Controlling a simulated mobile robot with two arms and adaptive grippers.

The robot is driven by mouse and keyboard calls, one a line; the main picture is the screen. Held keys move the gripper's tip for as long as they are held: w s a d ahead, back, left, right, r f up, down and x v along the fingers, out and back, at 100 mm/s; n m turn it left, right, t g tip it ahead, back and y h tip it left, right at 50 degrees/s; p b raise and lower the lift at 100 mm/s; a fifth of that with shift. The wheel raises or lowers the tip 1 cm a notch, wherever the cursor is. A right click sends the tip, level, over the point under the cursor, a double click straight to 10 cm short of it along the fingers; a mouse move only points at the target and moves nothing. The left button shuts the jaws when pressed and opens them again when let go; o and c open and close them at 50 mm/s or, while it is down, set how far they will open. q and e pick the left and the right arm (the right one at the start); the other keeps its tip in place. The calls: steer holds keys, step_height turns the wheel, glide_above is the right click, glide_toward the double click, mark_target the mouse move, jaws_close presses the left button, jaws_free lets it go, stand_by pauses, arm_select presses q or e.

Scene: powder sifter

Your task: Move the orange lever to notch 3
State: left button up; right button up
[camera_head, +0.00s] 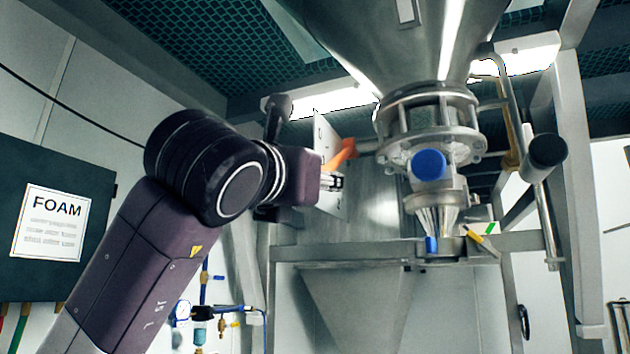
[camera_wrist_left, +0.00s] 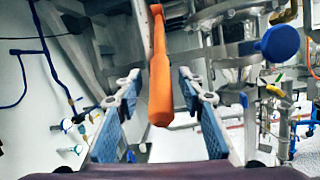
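The orange lever (camera_head: 343,153) sticks out by the notched metal plate (camera_head: 329,160) left of the hopper outlet in the head view. In the left wrist view the lever (camera_wrist_left: 160,80) hangs down with its rounded end between my two fingers. My left gripper (camera_head: 338,182) is at the lever in the head view. In the left wrist view my left gripper (camera_wrist_left: 155,88) is open, with a gap between each blue finger pad and the lever. The notch the lever sits in cannot be made out. My right gripper is not in view.
The steel hopper (camera_head: 395,35) and its flanged outlet with a blue knob (camera_head: 429,164) stand right of the lever. A steel frame beam (camera_head: 340,252) runs below. A dark FOAM box (camera_head: 50,270) is on the left wall.

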arm_select(q)
steer(key=shift+s, duration=0.1)
steer(key=v, duration=1.1)
steer(key=shift+s+f, duration=0.15)
steer(key=shift+s, duration=0.2)
steer(key=shift+a, duration=0.1)
